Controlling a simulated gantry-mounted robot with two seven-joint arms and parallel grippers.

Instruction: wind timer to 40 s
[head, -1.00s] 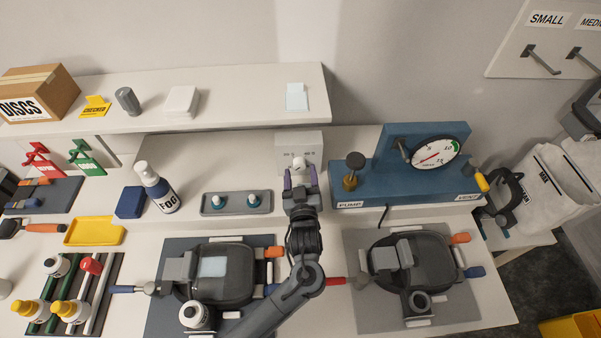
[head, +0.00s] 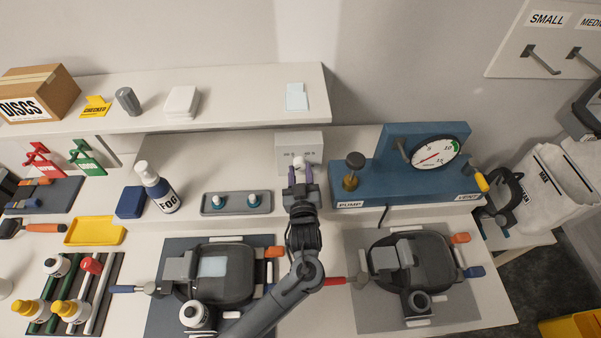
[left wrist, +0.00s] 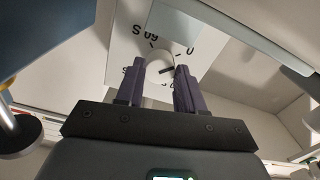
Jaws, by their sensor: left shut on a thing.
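The timer (head: 312,140) is a pale box at the back of the bench, under the shelf. Its white knob (head: 299,161) sticks out at the front. My left gripper (head: 301,176) reaches it from the front and is shut on the knob. In the left wrist view the purple fingers (left wrist: 159,75) stand on both sides of the white knob (left wrist: 159,57). The timer's dial face (left wrist: 138,44) carries dark tick marks, with "60 S" and "0" readable; the lower marks are partly hidden by the fingers and knob. My right gripper is not in view.
A blue pump stand (head: 400,170) with a round gauge is close on the right. A grey tray (head: 237,210) with two small white-and-blue pieces lies on the left. The shelf (head: 230,105) hangs above. Grey masks (head: 228,270) lie on mats in front.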

